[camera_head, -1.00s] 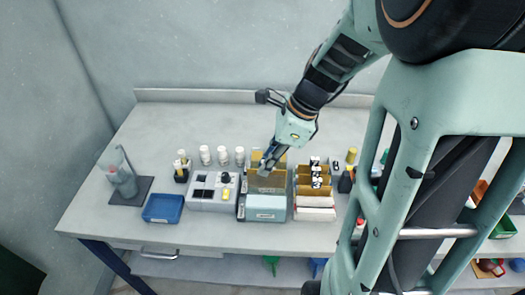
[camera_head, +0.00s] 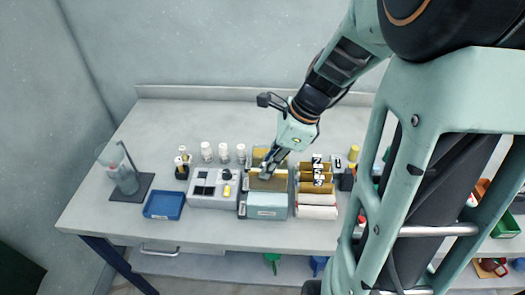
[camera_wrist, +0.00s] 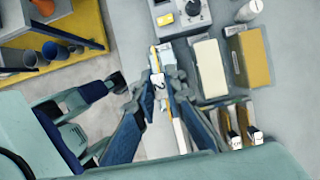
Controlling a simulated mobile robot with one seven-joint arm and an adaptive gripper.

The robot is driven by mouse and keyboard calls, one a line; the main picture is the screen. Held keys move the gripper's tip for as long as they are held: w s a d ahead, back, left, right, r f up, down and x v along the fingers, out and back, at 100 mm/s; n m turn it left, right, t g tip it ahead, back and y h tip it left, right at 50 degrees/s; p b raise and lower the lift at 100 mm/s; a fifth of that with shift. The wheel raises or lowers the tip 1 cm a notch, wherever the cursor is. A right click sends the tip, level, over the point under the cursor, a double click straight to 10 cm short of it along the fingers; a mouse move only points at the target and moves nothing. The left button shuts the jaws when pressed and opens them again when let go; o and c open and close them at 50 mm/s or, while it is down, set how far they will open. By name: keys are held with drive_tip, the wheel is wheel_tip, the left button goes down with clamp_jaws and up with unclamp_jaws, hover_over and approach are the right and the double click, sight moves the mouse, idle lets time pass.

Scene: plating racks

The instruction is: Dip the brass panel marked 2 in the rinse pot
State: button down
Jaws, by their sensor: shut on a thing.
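I cannot tell from any label which vessel is the rinse pot.
A rack of brass panels with white tags (camera_head: 317,182) stands close on the right. A grey control box (camera_head: 213,191) stands close on the left, with a blue tray (camera_head: 164,205) and a glass beaker (camera_head: 124,178) beyond. White bottles (camera_head: 223,152) stand behind. The bench front is clear.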

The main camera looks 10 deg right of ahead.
drive_tip(key=shift+f+b, duration=3.45)
drive_tip(key=shift+f, duration=1.65)
drive_tip(key=shift+f, duration=0.1)
drive_tip(key=shift+r+p, duration=4.05)
drive_tip(key=shift+r, duration=0.3)
drive_tip(key=shift+f, duration=0.1)
